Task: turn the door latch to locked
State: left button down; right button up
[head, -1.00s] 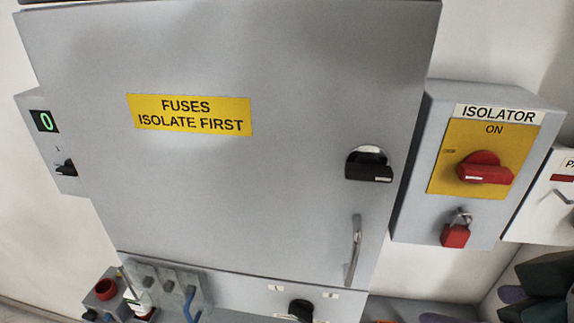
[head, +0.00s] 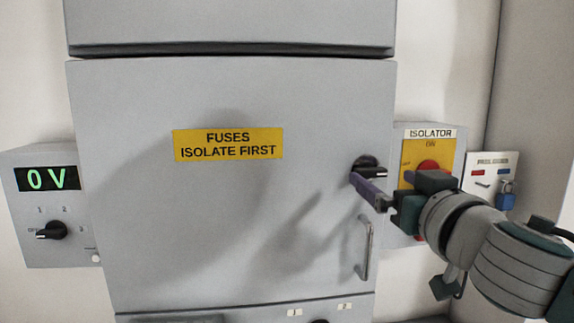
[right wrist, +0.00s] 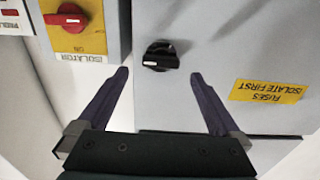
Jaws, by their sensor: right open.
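The door latch (head: 368,163) is a black rotary knob on the right side of the grey cabinet door (head: 200,230). Its grip lies about level, with a white mark at its right end in the head view. My right gripper (head: 364,184) comes in from the right and hides part of the knob. In the right wrist view, which is upside down, the latch (right wrist: 160,57) lies between and beyond the open fingertips (right wrist: 160,74). The fingers look apart from it, with nothing between them. My left gripper is not in view.
A bar handle (head: 366,248) stands below the latch. Right of the door is the isolator box (head: 446,150) with a red knob, partly behind my gripper. A small panel with a blue padlock (head: 507,195) hangs further right. A meter box (head: 45,215) reading 0 V is left.

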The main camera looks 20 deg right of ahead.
aim_at(373, 172)
jog(key=x, duration=0.3)
jog(key=shift+w, duration=0.35)
jog(key=c, duration=1.4)
